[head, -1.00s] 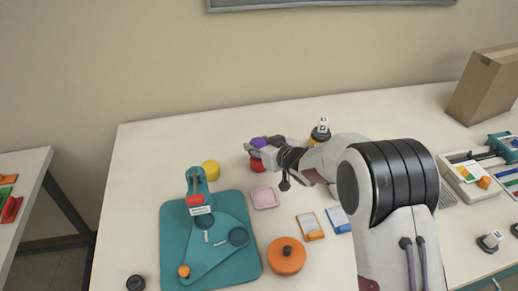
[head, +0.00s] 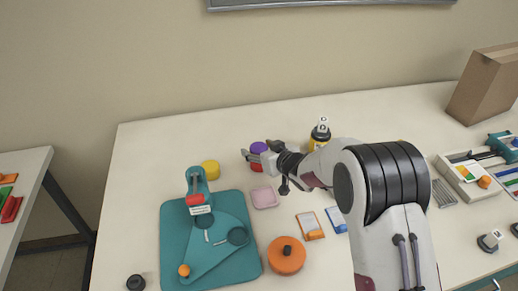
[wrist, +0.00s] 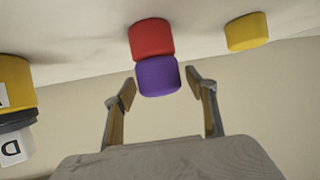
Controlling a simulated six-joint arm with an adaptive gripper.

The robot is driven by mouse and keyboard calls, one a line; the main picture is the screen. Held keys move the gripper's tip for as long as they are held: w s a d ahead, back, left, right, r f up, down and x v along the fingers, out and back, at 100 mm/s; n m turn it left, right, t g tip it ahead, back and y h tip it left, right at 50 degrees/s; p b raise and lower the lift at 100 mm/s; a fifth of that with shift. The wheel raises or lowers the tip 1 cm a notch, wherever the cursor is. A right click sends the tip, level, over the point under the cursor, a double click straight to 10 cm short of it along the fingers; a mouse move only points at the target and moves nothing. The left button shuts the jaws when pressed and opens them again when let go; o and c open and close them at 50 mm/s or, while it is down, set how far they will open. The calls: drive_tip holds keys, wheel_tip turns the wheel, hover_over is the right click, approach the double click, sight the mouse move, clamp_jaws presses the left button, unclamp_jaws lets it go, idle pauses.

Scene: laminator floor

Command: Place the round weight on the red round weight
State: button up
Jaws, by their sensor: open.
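The purple round weight (head: 259,148) rests on top of the red round weight (head: 257,167) near the back of the table. In the wrist view, which is upside down, the purple weight (wrist: 158,77) touches the red weight (wrist: 151,39), and the two look roughly lined up. My gripper (wrist: 160,88) is open, with its fingertips on either side of the purple weight and a visible gap at each side. In the head view my gripper (head: 260,154) partly covers both weights.
A yellow round weight (head: 210,170) stands to the left; it also shows in the wrist view (wrist: 246,32). A yellow-and-black object with a white lettered block (head: 320,134) stands close to my arm. A pink dish (head: 264,197) and a teal board (head: 180,235) lie nearer.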

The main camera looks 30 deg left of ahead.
drive_tip(key=shift+r, duration=0.15)
drive_tip(key=shift+s+d+r, duration=0.1)
drive_tip(key=shift+d+r, duration=0.1)
drive_tip(key=shift+d, duration=0.05)
drive_tip(key=v, duration=1.1)
drive_tip(key=shift+s+d, duration=0.1)
idle(0.9)
